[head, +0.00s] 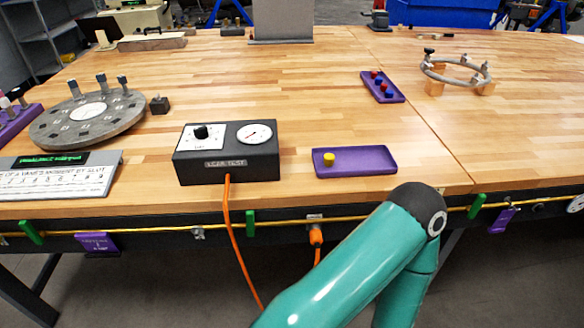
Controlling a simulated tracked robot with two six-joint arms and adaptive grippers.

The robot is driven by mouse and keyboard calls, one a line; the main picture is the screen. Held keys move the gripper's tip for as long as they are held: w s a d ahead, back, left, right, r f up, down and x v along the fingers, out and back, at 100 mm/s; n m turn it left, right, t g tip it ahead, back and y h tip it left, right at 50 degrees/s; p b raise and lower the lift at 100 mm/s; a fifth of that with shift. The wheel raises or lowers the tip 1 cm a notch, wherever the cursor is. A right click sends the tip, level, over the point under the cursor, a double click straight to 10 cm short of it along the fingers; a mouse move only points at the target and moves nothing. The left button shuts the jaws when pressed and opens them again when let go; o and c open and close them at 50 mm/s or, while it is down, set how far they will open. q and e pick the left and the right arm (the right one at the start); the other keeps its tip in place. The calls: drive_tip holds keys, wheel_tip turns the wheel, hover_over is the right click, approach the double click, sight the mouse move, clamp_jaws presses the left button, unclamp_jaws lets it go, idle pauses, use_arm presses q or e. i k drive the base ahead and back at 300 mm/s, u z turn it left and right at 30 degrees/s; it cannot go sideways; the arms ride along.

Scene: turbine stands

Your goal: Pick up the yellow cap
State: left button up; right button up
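The yellow cap (329,159) is a small cylinder standing in the left part of a shallow purple tray (372,163) near the front edge of the table. The rest of that tray is empty. A bent teal arm of mine rises below the tray in front of the table edge, and its elbow sits just below and right of the tray. Neither gripper shows in the head view, so their states are hidden.
A black leak test box (227,163) stands left of the tray, with an orange hose (230,240) hanging down. A grey disc (88,118) with posts is at left. A second purple tray (382,87) holds red and blue caps. A ring (455,71) rests on wooden blocks. Tabletop behind the cap is clear.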

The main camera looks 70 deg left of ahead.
sight(328, 159)
drive_tip(key=u, duration=0.1)
drive_tip(key=k, duration=1.25)
drive_tip(key=u, duration=0.9)
drive_tip(key=i, duration=0.8)
